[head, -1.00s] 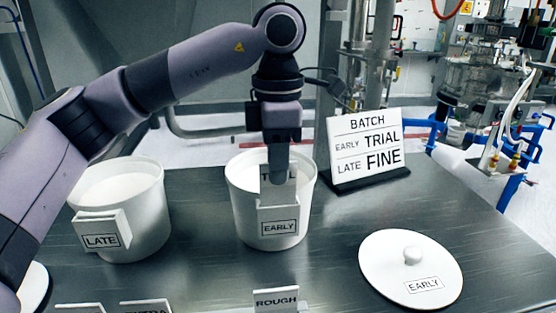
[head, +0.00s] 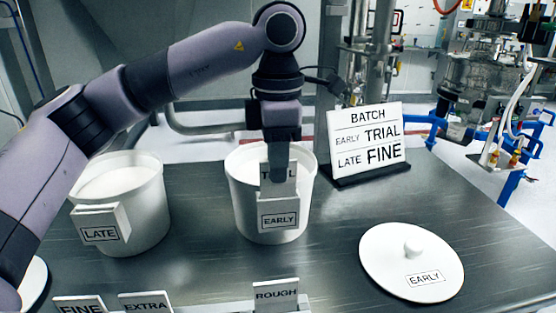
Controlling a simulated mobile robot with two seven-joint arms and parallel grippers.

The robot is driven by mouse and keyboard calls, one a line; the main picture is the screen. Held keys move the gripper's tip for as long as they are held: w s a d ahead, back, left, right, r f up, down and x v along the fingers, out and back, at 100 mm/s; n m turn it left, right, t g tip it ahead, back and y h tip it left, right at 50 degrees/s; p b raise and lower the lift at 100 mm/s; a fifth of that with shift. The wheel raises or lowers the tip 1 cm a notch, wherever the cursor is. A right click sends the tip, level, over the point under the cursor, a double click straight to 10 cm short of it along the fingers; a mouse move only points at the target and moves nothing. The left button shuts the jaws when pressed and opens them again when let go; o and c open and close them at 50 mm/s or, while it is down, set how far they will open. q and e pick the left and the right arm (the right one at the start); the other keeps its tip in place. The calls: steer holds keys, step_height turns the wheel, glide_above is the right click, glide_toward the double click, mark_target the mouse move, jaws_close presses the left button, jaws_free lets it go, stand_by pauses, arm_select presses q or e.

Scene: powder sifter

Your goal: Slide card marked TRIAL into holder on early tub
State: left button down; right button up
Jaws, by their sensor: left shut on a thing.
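My left gripper (head: 278,170) comes down from above and is shut on a white card (head: 291,184). The card's print is partly covered by the fingers; a T and an L show, which fits TRIAL. The card is upright at the front of the early tub (head: 240,190), directly above the holder (head: 279,207) labelled EARLY. The card's lower edge meets the holder's top in the picture; I cannot tell how deep it sits inside. My right gripper is not in view.
The late tub (head: 150,205) with its LATE holder (head: 100,230) stands left. FINE (head: 80,305), EXTRA (head: 146,303) and ROUGH (head: 276,295) cards stand along the front. A lid (head: 390,265) marked EARLY lies right. A batch sign (head: 367,140) stands behind, reading EARLY TRIAL, LATE FINE.

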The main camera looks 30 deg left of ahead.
arm_select(q)
steer(key=shift+f+b, duration=0.45)
steer(key=shift+f, duration=0.3)
steer(key=c, duration=1.1)
jaws_free()
steer(key=shift+c, duration=0.2)
steer(key=shift+r, duration=0.1)
step_height(320, 180, up, 6)
steer(key=shift+f+p, duration=0.1)
steer(key=shift+p, duration=0.4)
steer(key=shift+r, duration=0.7)
